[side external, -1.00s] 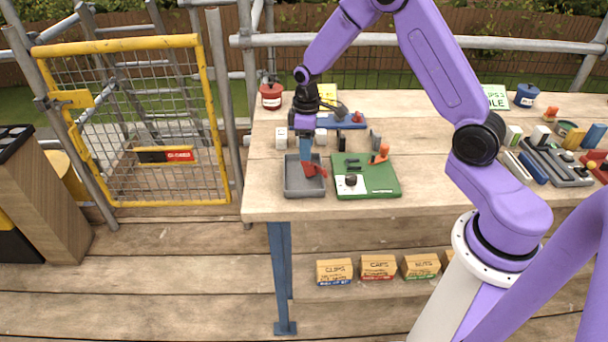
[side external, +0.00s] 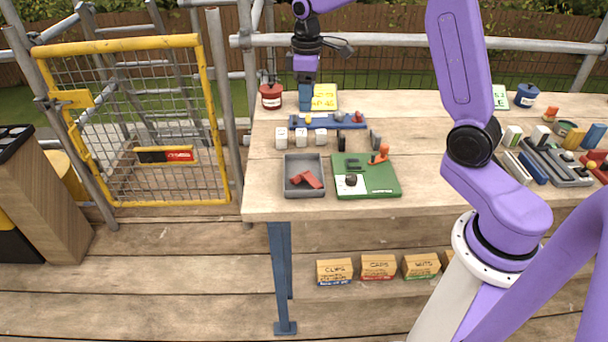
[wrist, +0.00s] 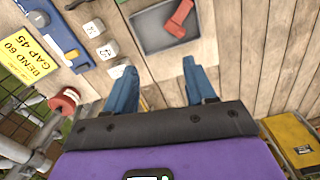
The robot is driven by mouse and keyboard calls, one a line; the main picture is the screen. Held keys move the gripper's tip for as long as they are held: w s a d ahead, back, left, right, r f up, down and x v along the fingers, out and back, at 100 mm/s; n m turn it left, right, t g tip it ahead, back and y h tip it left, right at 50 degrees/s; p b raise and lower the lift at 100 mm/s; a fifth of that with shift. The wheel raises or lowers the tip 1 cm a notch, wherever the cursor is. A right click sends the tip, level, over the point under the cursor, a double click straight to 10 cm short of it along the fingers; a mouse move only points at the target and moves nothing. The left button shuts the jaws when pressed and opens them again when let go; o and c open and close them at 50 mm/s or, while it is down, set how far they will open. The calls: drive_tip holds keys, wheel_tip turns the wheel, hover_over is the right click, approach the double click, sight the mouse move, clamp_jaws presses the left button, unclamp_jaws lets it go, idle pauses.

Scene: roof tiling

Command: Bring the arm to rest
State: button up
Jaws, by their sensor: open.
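My gripper (side external: 305,98) is raised above the back left of the wooden bench (side external: 262,200), with empty air below its fingers. In the wrist view its two blue fingers (wrist: 161,88) stand apart with nothing between them. The grey tray (side external: 289,190) at the bench's front left holds red pieces (side external: 307,180). The tray also shows at the top of the wrist view (wrist: 146,45), with a red piece (wrist: 180,18) in it.
Several white blocks (side external: 301,137) and a blue board (side external: 330,122) lie behind the tray. A green board (side external: 384,184) lies right of it. A red pot (side external: 271,97) and a yellow sign (side external: 325,97) stand at the back. Scaffold rails (side external: 400,39) run behind the bench.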

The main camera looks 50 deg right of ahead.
drive_tip(key=shift+r, duration=1.4)
drive_tip(key=shift+a, duration=0.1)
drive_tip(key=s+a+n, duration=0.3)
drive_tip(key=s+a, duration=0.7)
drive_tip(key=s, duration=0.6)
drive_tip(key=s+d+f+n, duration=0.1)
drive_tip(key=s+f+n, duration=0.1)
drive_tip(key=s, duration=1.5)
drive_tip(key=shift+s+f, duration=0.2)
drive_tip(key=shift+f, duration=0.5)
drive_tip(key=shift+d, duration=0.1)
